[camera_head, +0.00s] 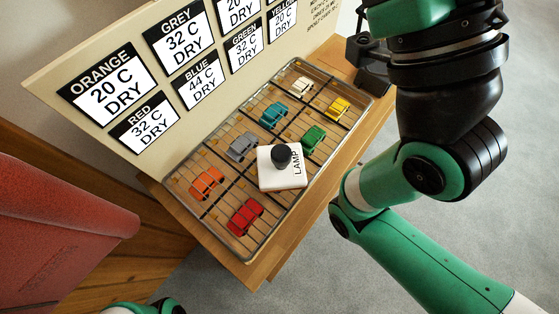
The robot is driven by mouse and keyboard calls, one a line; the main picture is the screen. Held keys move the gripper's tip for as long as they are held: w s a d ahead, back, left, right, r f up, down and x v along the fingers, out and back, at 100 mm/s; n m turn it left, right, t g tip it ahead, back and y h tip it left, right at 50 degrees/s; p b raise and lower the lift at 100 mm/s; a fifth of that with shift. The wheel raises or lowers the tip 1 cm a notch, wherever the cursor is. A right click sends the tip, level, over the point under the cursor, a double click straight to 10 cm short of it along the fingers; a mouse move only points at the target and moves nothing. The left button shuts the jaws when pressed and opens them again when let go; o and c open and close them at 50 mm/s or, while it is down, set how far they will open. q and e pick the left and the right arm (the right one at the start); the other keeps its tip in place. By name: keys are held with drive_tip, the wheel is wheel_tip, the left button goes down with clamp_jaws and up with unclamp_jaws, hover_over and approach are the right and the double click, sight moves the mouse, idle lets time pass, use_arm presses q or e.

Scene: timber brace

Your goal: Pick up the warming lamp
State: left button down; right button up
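The warming lamp (281,168) is a white block marked "LAMP" with a round black knob on top. It sits on the wire rack (222,228), between the red piece and the green piece, and covers part of the grid. My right arm comes in from the right. Its dark gripper (372,62) is by the far right end of the rack, well away from the lamp. Its fingertips are not clear enough to tell open from shut. Only a bit of my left arm shows at the bottom left edge, and its gripper is out of view.
Small coloured pieces lie in the rack's compartments, among them orange (207,183), red (244,216), green (313,138) and yellow (338,108). A board (170,150) with temperature labels stands behind the rack. A red object (60,235) is at left. Grey floor is open at front.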

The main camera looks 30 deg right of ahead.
use_arm(q)
drive_tip(key=c, duration=0.5)
unclamp_jaws()
drive_tip(key=shift+c, duration=0.2)
